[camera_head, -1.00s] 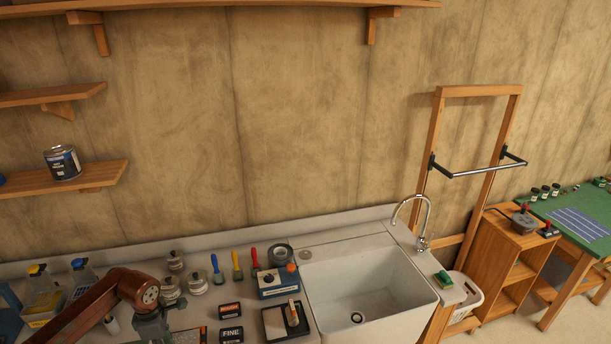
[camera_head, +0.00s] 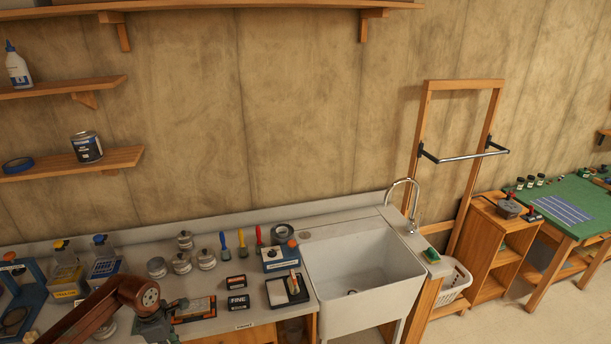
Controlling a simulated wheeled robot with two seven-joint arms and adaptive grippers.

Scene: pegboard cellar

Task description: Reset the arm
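My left arm (camera_head: 110,308), reddish brown, reaches in from the bottom left corner over the workbench (camera_head: 236,322). Its grey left gripper (camera_head: 160,330) hangs at the bottom edge, just left of a framed flat plate (camera_head: 195,309). Its fingers are mostly cut off or too small to read, so I cannot tell whether it is open or shut. No held object is visible. My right gripper is not in view.
Jars (camera_head: 181,262), brushes (camera_head: 242,243), small boxes (camera_head: 238,302) and a black tray (camera_head: 287,290) crowd the bench. A white sink (camera_head: 365,311), wooden frame (camera_head: 424,136) and green table (camera_head: 575,206) lie rightward. Floor (camera_head: 500,325) is clear at lower right.

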